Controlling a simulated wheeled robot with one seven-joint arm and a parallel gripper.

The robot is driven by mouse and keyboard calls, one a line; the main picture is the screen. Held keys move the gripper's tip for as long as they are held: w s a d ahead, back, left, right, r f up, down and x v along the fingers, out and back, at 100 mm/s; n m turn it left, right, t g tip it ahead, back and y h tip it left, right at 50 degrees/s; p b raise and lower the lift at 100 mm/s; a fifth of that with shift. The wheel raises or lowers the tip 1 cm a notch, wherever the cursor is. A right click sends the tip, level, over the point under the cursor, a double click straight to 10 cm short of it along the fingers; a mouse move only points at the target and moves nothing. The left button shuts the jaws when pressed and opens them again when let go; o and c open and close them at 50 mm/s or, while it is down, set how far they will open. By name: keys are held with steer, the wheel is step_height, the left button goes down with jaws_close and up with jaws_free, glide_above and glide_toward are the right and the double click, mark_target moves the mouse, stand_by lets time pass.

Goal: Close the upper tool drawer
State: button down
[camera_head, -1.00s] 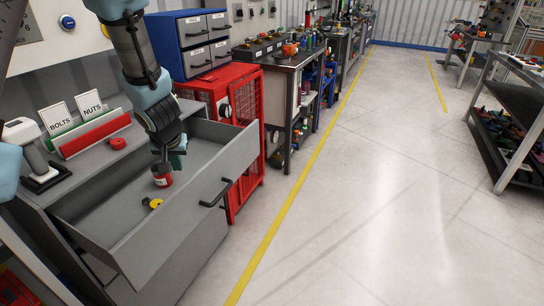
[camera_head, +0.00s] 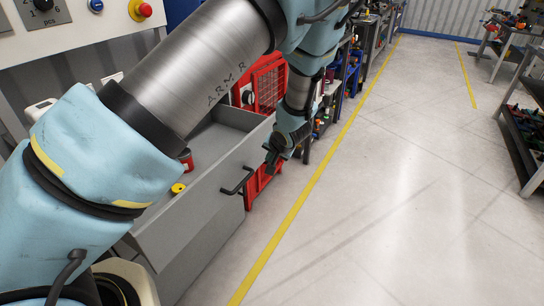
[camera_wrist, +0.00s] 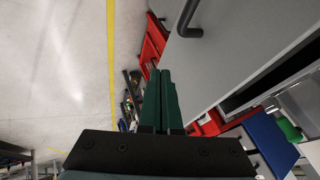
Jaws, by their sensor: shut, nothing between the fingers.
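The upper tool drawer is pulled out, and its grey front (camera_head: 195,215) carries a black bar handle (camera_head: 237,182). A red can (camera_head: 186,158) and a yellow item (camera_head: 178,188) are inside it. My gripper (camera_head: 271,163) is outside the drawer, past its front and to the right of the handle, pointing down. In the wrist view, the green fingers of my gripper (camera_wrist: 159,92) are together and empty. The drawer front (camera_wrist: 240,45) and handle (camera_wrist: 186,22) show there to the upper right, apart from the fingers. My arm hides much of the drawer's left side.
A red mesh cabinet (camera_head: 268,88) stands just beyond the drawer. Farther workbenches line the wall. The floor (camera_head: 400,200) to the right is clear, with a yellow line (camera_head: 312,185) along it. A dark shelf rack (camera_head: 525,130) stands at the right.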

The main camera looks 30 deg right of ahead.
mark_target(254, 162)
steer(key=w+f, duration=0.1)
steer(key=w, duration=0.1)
steer(key=w+a+f, duration=0.1)
steer(key=w, duration=0.1)
steer(key=w+f, duration=0.2)
steer(key=shift+w+a, duration=0.25)
steer(key=w+a+b, duration=0.2)
steer(key=w+a, duration=0.2)
steer(key=w, duration=0.3)
steer(key=w+a+b, duration=0.2)
steer(key=w+a, duration=0.2)
steer(key=w, duration=0.3)
steer(key=w+a+b, duration=0.3)
steer(key=w+a, duration=0.1)
steer(key=w, duration=0.3)
steer(key=shift+f, duration=0.1)
steer(key=shift+w+a+r, duration=0.2)
steer(key=shift+w+a, duration=0.15)
steer(key=shift+w, duration=0.4)
